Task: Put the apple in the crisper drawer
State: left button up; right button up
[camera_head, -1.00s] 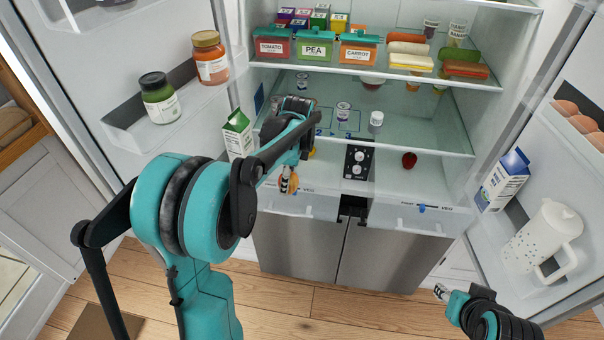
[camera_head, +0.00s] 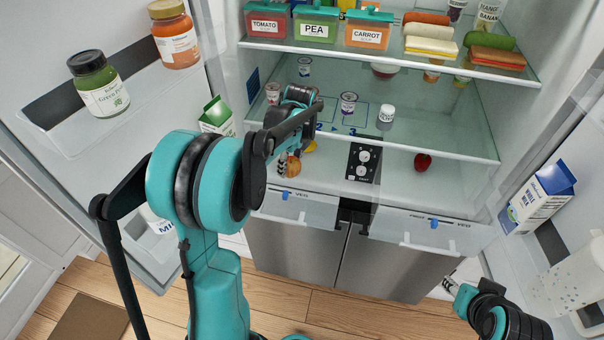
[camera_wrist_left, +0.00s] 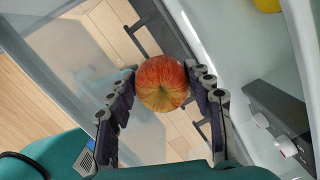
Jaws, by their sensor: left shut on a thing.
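A red-and-yellow apple (camera_wrist_left: 161,83) is between the fingers of my left gripper (camera_wrist_left: 163,100), which is shut on it. In the head view my left gripper (camera_head: 288,165) is above the front of the left crisper drawer (camera_head: 300,211), and the apple (camera_head: 294,167) shows only in part there. The right crisper drawer (camera_head: 425,232) is beside it. Both drawer fronts carry a blue slider and a label partly reading VEG. My right gripper (camera_head: 449,286) is low at the right, in front of the fridge; its fingers are too small to read.
A red fruit (camera_head: 423,162) and a control panel (camera_head: 362,160) are above the drawers. A yellow item (camera_head: 310,146) is partly hidden behind my left gripper. Small cups stand on the glass shelf (camera_head: 450,143). Open doors with jars (camera_head: 98,85) and a milk carton (camera_head: 538,197) flank both sides.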

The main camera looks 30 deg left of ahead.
pick_arm(q)
jog(key=b, duration=0.3)
send_near(292, 186)
jog(key=s+f, duration=0.2)
jog(key=shift+s+f, duration=0.3)
jog(key=shift+s, duration=0.1)
jog(key=shift+f+b, duration=0.5)
jog(key=shift+f, duration=1.1)
jog(key=shift+f, duration=0.1)
jog(key=o, duration=1.2)
